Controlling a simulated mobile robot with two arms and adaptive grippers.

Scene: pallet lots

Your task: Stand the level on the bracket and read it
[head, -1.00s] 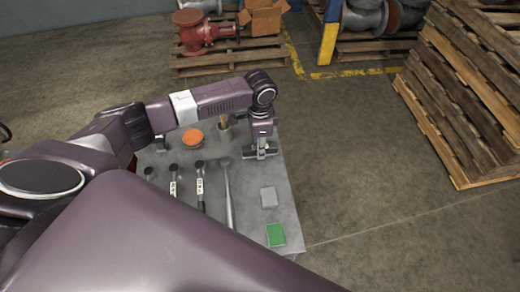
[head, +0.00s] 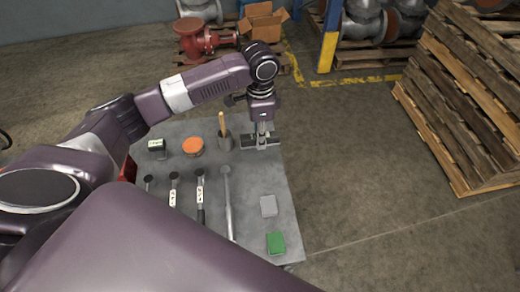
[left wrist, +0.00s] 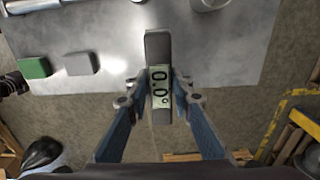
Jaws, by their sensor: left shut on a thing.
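The level (left wrist: 158,46) is a short dark grey bar with a pale green display reading 0.0°, turned sideways in the left wrist view. My left gripper (left wrist: 160,92) is shut on it, one finger at each side of the display. In the head view, the level (head: 249,141) lies crosswise below my left gripper (head: 262,137), at the right edge of the table near its far corner. Whether it touches anything beneath is hidden. I cannot make out a bracket for certain. My right gripper is not in view.
Stacked pallets (head: 465,110) stand right; floor between is clear.

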